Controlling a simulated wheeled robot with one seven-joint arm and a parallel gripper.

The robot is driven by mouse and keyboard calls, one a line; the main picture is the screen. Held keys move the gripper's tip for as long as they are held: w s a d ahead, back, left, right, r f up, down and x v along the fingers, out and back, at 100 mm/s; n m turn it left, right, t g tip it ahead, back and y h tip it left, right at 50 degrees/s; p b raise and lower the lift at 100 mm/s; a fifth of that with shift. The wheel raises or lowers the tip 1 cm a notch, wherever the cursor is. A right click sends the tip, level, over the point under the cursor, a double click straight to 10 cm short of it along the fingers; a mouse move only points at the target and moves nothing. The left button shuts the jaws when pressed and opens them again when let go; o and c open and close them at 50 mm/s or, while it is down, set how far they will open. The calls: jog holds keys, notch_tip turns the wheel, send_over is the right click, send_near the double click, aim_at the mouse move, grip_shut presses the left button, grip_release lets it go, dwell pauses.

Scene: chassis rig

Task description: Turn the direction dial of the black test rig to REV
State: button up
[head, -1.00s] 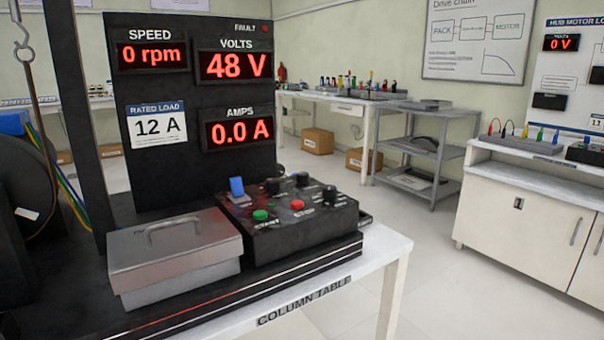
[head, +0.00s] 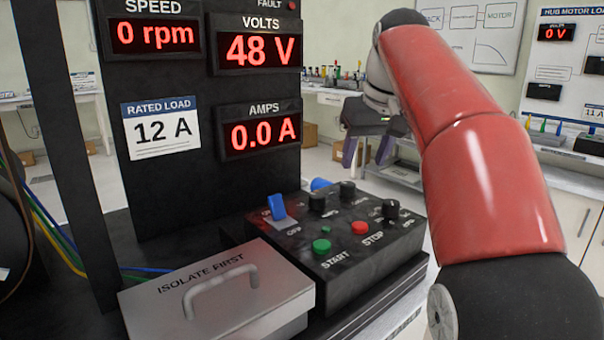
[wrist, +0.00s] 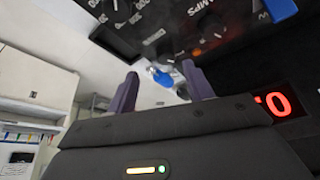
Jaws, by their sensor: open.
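The black test rig (head: 240,90) shows 0 rpm, 48 V and 0.0 A. Its control box (head: 350,262) carries a blue rocker switch (head: 277,207), a green START button (head: 321,246), a red STOP button (head: 359,228) and black knobs at the back left (head: 316,202), back middle (head: 347,189) and right (head: 390,209). Their small labels are unreadable in the head view, so I cannot tell which is the direction dial or where it points. My gripper (head: 367,158) is open and empty, above and behind the box. The wrist view shows its two purple fingers (wrist: 160,82) apart, with part of the panel above.
A grey lidded box (head: 220,292) marked ISOLATE FIRST, with a raised handle, stands in front left of the control box. The rig's tall display panel rises behind and left. A cabinet (wrist: 35,75) shows at left in the wrist view.

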aim_at(348, 184)
jog(key=x, duration=0.2)
jog(key=b+x, duration=0.1)
jog(key=x, duration=0.2)
jog(key=w+a+b+x, duration=0.1)
jog(key=x, duration=0.2)
jog(key=shift+r, duration=0.3)
jog(key=c, duration=1)
